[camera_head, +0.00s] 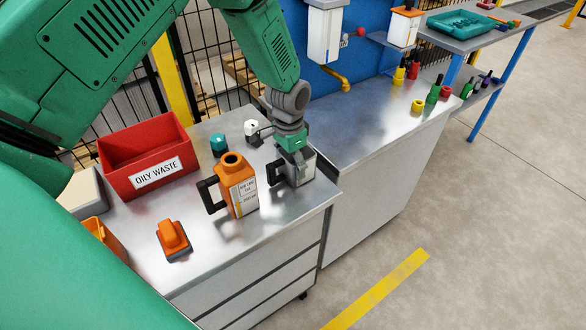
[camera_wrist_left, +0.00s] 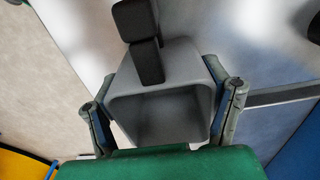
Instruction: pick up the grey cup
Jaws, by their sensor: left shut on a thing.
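The grey cup (camera_head: 302,169) is near the right front corner of the metal bench top, with its black handle pointing left. My left gripper (camera_head: 295,152) reaches down on it from above and is shut on it. In the left wrist view the grey cup (camera_wrist_left: 178,55) shows its open, empty inside and black handle, with the fingers of my left gripper (camera_wrist_left: 163,100) against two opposite sides. I cannot tell whether its base touches the bench. My right gripper is not in view.
An orange jug (camera_head: 241,190) stands just left of the cup. A red oily waste bin (camera_head: 147,183), an orange-handled block (camera_head: 173,238), a teal-topped item (camera_head: 219,144) and a white item (camera_head: 252,130) share the bench (camera_head: 205,250). A second metal counter (camera_head: 365,122) is at right, mostly clear.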

